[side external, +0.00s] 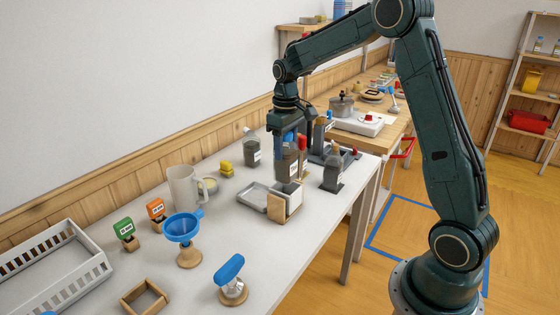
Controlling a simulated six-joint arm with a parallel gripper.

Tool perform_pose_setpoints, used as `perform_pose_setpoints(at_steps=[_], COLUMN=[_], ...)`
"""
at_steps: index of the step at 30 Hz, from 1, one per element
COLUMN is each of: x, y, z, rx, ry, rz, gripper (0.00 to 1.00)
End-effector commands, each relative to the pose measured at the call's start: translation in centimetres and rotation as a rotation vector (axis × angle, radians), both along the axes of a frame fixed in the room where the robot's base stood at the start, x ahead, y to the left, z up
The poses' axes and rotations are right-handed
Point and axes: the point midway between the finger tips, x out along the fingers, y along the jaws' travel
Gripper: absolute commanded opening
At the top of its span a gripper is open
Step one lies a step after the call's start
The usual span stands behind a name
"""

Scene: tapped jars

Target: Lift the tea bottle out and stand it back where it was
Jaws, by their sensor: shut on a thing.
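My gripper (289,142) points down over the middle of the white table and is shut on a grey bottle (286,167) with a pale label. The label is too small to read, so I cannot confirm from it that this is the tea bottle. The bottle looks upright, just above or partly in a small open box (286,204) with pale and wooden sides. I cannot tell whether its base is clear of the box. The gripper hides the bottle's top.
A shallow grey tray (252,197) lies beside the box. A mug (184,186), blue funnel (183,226) and white basket (55,262) are farther left. Clear tabletop lies in front of the box.

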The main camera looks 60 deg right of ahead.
Motion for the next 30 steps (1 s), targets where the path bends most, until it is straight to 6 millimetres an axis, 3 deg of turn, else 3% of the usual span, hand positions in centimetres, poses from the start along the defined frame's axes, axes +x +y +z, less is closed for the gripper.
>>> perform_pose_setpoints(at_steps=[17,28,30], x=[0.0,0.1,0.0], y=[0.0,0.0,1.0], z=[0.8,5.3,5.4], rx=[-0.001,-0.002,0.000], ry=[-0.002,-0.005,-0.001], rz=[0.000,0.000,0.004], gripper=[0.19,0.19,0.19])
